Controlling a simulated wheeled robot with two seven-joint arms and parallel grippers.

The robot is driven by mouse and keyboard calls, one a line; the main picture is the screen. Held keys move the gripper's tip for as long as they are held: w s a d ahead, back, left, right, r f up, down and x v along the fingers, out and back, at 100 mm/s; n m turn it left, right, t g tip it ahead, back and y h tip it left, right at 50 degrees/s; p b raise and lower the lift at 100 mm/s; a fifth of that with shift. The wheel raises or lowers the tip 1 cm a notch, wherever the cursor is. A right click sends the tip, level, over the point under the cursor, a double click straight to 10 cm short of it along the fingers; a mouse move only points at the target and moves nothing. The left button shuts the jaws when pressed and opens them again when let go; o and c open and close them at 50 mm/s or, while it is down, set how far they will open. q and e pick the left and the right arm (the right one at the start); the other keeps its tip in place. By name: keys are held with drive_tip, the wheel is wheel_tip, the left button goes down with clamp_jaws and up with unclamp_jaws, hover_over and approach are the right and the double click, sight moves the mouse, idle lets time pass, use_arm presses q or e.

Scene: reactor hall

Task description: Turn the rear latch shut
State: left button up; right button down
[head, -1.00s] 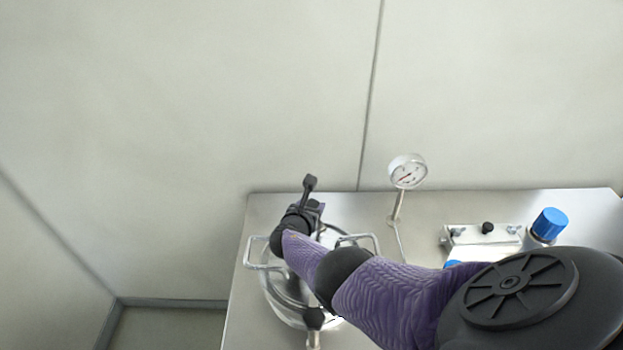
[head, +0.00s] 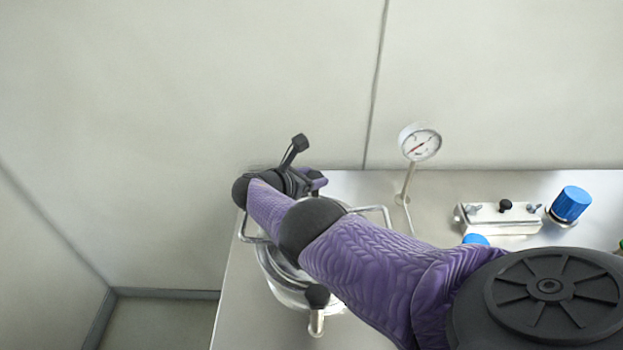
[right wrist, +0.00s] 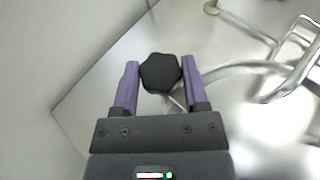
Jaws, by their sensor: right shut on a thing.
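The round steel vessel (head: 280,292) stands at the left of the steel bench, partly covered by my right arm. My right gripper (right wrist: 160,66) is at the vessel's rear, with its purple fingers on both sides of a black lobed knob, the rear latch's knob (right wrist: 161,74). It is shut on this knob; a short pale stem shows below it. The front latch's black knob (head: 317,295) stands at the vessel's front. My left gripper is out of view.
A wire handle (head: 376,210) rises at the vessel's right; another is at its left. A dial gauge (head: 420,143) on a thin post stands right of the vessel. A metal block (head: 500,219) and a blue cap (head: 571,203) are further right. Walls stand close behind.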

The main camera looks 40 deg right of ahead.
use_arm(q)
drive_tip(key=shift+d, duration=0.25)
use_arm(e)
drive_tip(key=shift+r, duration=0.1)
drive_tip(key=shift+c, duration=1.8)
unclamp_jaws()
drive_tip(key=shift+o, duration=1.3)
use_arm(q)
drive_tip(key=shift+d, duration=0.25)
use_arm(e)
drive_tip(key=shift+a+r+p, duration=0.15)
drive_tip(key=shift+a+p, duration=0.1)
drive_tip(key=shift+p, duration=0.05)
drive_tip(key=p+v, duration=0.3)
drive_tip(key=v, duration=0.6)
drive_tip(key=shift+p, duration=0.4)
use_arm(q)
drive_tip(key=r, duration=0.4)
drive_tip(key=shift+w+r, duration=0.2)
use_arm(e)
drive_tip(key=shift+a, duration=0.15)
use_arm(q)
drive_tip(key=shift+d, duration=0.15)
